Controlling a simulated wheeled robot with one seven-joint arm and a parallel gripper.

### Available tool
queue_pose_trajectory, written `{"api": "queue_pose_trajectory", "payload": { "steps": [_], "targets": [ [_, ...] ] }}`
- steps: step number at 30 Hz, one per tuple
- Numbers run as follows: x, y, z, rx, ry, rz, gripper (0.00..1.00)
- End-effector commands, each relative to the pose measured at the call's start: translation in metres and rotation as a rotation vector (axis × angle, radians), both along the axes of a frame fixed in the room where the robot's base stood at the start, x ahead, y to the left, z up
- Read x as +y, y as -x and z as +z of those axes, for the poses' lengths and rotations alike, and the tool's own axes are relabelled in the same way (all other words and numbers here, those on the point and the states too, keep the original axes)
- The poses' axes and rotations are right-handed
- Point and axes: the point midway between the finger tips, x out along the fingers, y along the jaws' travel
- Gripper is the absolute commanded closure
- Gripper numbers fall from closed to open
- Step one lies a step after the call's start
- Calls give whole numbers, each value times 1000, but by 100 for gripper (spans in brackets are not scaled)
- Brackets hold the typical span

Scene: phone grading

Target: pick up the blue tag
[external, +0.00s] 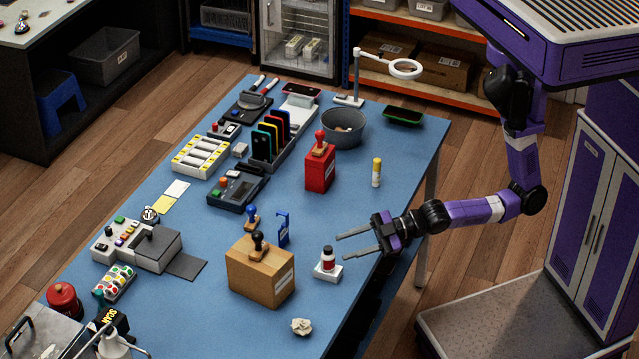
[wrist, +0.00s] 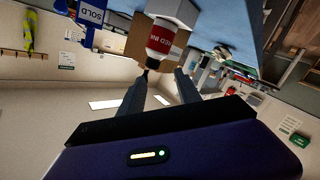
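The blue tag (external: 283,229) stands upright on the blue table, just behind the cardboard box. In the wrist view a blue tag with a white "SOLD" label (wrist: 92,14) shows at the top left, and the picture is turned nearly upside down. My gripper (external: 340,247) is open and empty over the table's right edge, to the right of the tag and apart from it. Its fingers (wrist: 160,75) also show in the wrist view, pointing towards a red-labelled ink bottle (wrist: 162,40).
The ink bottle (external: 327,260) stands on a white base between my gripper and the cardboard box (external: 258,280). A blue-handled stamp (external: 251,219) is left of the tag. A red box (external: 320,172) and a glue stick (external: 376,172) stand farther back. Crumpled paper (external: 302,326) lies in front.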

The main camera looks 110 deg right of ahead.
Motion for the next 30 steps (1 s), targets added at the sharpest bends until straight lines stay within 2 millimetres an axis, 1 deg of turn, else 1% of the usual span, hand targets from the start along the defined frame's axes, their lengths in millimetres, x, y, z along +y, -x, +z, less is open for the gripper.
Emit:
{"api": "queue_pose_trajectory", "payload": {
  "steps": [1,5,9,12,14,16,19,23,26,30],
  "targets": [
    [-2,-20,8,-16,34,-6,60],
    [-9,-63,29,-36,129,-27,60],
    [-19,-107,58,-56,243,-60,60],
    [-28,-133,79,-56,345,-91,60],
    [-36,-146,90,-47,431,-116,60],
    [-48,-160,102,-13,580,-154,60],
    [-66,-167,103,71,808,-200,60],
    [-88,-167,98,203,1098,-240,60],
    [-105,-162,91,338,1347,-257,60],
    [-130,-147,79,583,1735,-247,60]
  ]
}}
